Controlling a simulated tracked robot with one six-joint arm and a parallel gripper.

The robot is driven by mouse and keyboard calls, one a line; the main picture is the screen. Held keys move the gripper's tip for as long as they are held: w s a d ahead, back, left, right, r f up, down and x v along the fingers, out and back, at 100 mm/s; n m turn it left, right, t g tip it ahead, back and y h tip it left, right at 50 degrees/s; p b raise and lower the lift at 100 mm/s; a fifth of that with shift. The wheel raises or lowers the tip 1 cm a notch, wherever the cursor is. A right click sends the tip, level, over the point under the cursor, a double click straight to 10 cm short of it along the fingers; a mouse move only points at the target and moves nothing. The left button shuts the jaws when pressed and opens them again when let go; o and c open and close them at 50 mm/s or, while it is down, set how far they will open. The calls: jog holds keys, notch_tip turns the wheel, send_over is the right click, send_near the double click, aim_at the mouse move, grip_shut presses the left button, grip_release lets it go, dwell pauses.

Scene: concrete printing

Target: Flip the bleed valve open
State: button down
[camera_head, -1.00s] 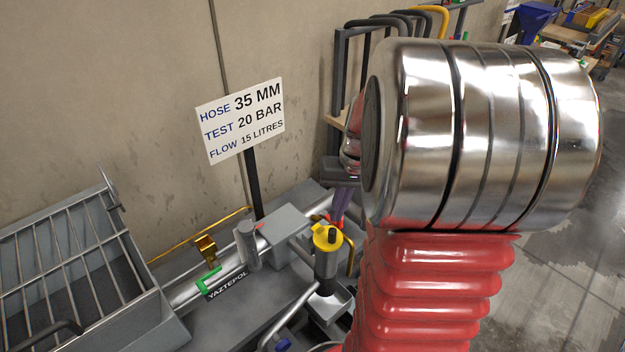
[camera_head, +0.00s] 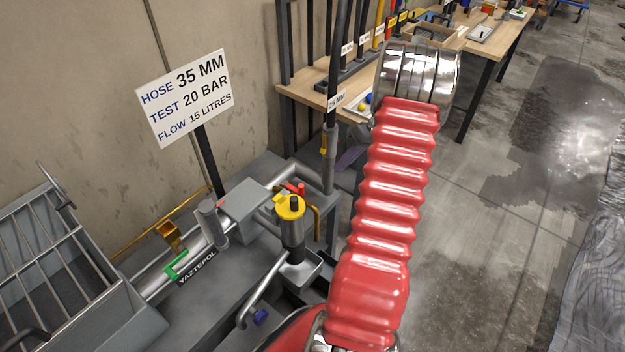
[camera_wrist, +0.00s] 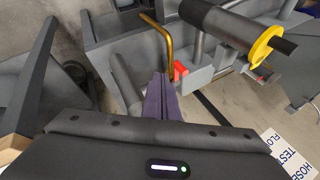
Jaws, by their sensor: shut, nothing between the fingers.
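A small red lever (camera_head: 297,189) sits on the pipework behind a grey cylinder with a yellow cap (camera_head: 289,207). Which part is the bleed valve is not labelled. In the wrist view, a red part (camera_wrist: 180,70) is just right of the purple fingertips of my gripper (camera_wrist: 163,78), beside a bent brass rod (camera_wrist: 155,38). My gripper is shut and empty. In the head view only a bit of purple (camera_head: 348,159) shows, right of the red lever and partly hidden by a grey post and my red-sleeved arm. Contact cannot be told.
A blue knob (camera_head: 261,316) is low in front. A wire basket (camera_head: 50,250) stands at left. A sign (camera_head: 186,97) stands near the wall. Open floor lies at right.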

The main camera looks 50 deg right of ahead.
jog(key=w+n, duration=0.1)
jog(key=d+r+n, duration=0.1)
jog(key=n, duration=0.1)
jog(key=shift+w+r+t, duration=0.15)
jog(key=shift+w+t, duration=0.15)
jog(key=shift+w, duration=0.05)
jog(key=w+a+f, duration=0.4)
jog(key=a+f, duration=0.4)
jog(key=shift+w, duration=0.35)
jog(key=shift+s, duration=0.15)
dwell(0.5)
